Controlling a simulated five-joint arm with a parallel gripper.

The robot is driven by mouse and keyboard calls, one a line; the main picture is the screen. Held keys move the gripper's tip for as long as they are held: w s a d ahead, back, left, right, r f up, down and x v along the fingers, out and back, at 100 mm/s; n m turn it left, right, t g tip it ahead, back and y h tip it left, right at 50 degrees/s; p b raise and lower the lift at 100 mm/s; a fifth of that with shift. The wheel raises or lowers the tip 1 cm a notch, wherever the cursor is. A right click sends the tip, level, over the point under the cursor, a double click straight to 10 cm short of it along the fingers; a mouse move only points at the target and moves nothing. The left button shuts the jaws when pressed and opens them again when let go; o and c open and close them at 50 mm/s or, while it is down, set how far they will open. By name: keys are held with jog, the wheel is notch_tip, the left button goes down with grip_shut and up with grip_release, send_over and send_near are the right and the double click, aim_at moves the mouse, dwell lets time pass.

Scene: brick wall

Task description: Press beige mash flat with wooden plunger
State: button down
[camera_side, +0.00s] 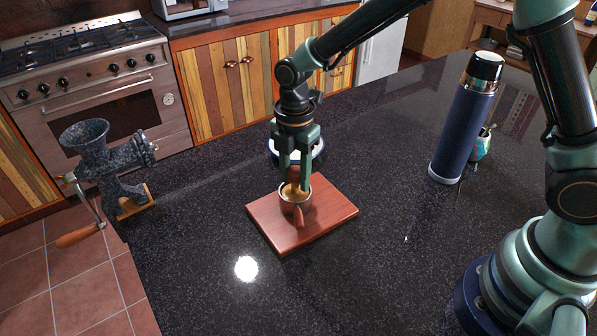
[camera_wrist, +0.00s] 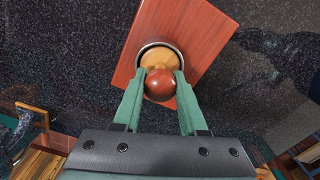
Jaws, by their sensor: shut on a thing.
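My gripper (camera_side: 295,180) is shut on the wooden plunger (camera_side: 295,173), gripping its reddish-brown knob, which shows between the fingertips in the wrist view (camera_wrist: 160,86). A tan round surface (camera_wrist: 160,57) fills the cup's mouth in the wrist view. I cannot tell whether it is the beige mash or the plunger's foot, nor whether the two touch.
The cup stands on a reddish wooden board (camera_side: 333,217) on the dark speckled counter. A white round item (camera_side: 318,151) is partly hidden behind my gripper. A grinder (camera_side: 98,160) stands at the left edge, a blue flask (camera_side: 463,125) at right beside a small teal cup (camera_side: 482,146).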

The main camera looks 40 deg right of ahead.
aim_at(295, 169)
jog(key=shift+r, duration=0.3)
jog(key=shift+r, duration=0.35)
jog(key=shift+r, duration=0.3)
jog(key=shift+r, duration=0.35)
jog(key=shift+r, duration=0.25)
jog(key=shift+r, duration=1.45)
